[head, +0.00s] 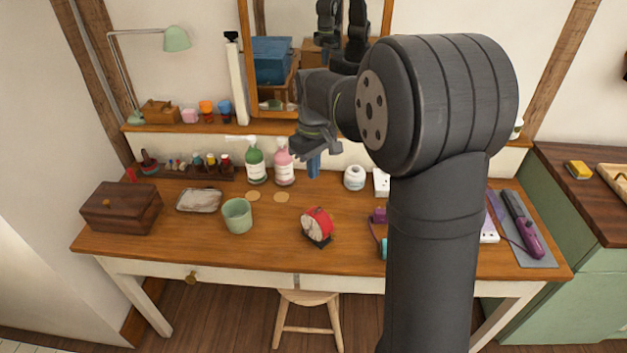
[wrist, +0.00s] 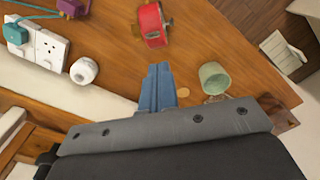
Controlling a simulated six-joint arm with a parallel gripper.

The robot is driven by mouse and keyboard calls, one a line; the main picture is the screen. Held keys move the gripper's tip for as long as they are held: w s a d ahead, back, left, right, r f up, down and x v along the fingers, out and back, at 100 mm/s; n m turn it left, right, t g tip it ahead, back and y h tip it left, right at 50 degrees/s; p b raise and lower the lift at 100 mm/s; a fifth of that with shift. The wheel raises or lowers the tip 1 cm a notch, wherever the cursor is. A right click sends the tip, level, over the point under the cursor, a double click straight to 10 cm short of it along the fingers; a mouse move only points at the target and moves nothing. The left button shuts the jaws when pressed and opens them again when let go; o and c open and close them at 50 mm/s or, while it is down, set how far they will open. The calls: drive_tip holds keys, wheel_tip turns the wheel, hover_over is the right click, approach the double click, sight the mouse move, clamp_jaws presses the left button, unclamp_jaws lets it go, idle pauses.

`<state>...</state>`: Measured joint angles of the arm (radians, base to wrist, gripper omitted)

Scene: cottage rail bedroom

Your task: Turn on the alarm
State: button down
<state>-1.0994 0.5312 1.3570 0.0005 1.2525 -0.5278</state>
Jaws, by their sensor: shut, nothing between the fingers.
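The red alarm clock (head: 318,225) stands on a small dark base near the front middle of the wooden table. Its pale face is turned to the left and front. Any switch on the clock is too small to make out.
A green cup (head: 237,216) stands left of the clock. Green (head: 255,164) and pink (head: 284,164) pump bottles stand behind, close to my gripper. The tabletop between gripper and clock is mostly clear. My arm hides part of the right side.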

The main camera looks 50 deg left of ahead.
sight(315, 211)
wheel_tip(315, 211, down, 12)
drive_tip(key=shift+f, duration=0.25)
idle(0.4)
drive_tip(key=shift+f+t, duration=0.25)
drive_tip(key=shift+t, duration=0.05)
drive_tip(key=shift+s, duration=0.1)
drive_tip(key=shift+w, duration=0.2)
drive_tip(key=shift+w+r, duration=0.25)
drive_tip(key=shift+w, duration=0.35)
wheel_tip(315, 211, up, 14)
drive_tip(key=shift+s, duration=0.4)
